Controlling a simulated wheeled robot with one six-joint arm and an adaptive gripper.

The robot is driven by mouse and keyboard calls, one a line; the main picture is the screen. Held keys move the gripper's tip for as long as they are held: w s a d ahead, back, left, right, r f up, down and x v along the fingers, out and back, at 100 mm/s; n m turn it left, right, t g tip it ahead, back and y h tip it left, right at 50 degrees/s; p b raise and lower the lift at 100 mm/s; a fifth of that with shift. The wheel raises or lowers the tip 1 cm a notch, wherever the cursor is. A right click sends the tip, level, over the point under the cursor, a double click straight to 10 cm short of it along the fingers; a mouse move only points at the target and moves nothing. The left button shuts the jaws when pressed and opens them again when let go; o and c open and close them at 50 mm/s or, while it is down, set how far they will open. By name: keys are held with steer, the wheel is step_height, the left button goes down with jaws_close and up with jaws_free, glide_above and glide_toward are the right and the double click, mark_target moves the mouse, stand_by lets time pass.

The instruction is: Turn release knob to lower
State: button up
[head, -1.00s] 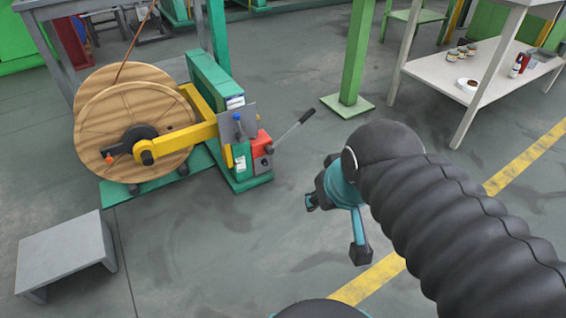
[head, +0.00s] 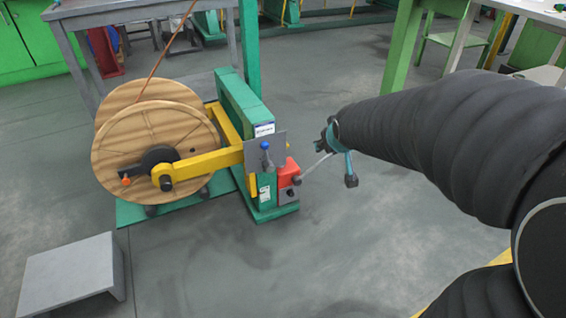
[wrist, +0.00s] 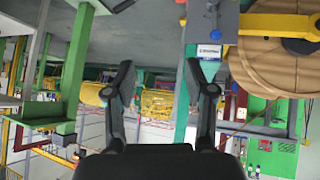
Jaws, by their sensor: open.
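A grey plate (head: 278,152) on the green stand carries a blue-topped knob or small lever (head: 265,147). Below it is a red pump block (head: 289,172) with a grey lower part and a small dark round detail (head: 289,193). I cannot tell which part is the release knob. My gripper (head: 328,142) is in the air to the right of the plate, apart from it, near the pump's lever (head: 316,168). In the wrist view my gripper (wrist: 162,85) has its fingers wide apart with nothing between them.
A wooden reel (head: 155,150) on a yellow arm (head: 210,161) stands left of the green stand (head: 245,108). A grey step (head: 72,272) is at the front left. A green post (head: 402,48) rises behind my arm. The floor in front of the stand is clear.

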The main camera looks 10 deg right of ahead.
mark_target(292, 196)
steer(key=w+d+f+n+t+y+b, duration=0.2)
steer(key=w+f+n+t, duration=0.15)
steer(key=w+f, duration=1.85)
steer(key=s+a+f+t+y+b, duration=0.15)
steer(key=s+f, duration=0.25)
steer(key=f, duration=1.1)
steer(key=s+a+f+t+y+b, duration=0.1)
steer(key=s+f+t+y, duration=0.2)
steer(key=f, duration=1.1)
steer(key=shift+n+h, duration=0.25)
steer(key=x, duration=0.6)
steer(key=b+x, duration=0.1)
steer(key=x, duration=0.6)
steer(key=shift+w+d+r, duration=0.15)
steer(key=shift+d+r, duration=0.05)
jaws_close()
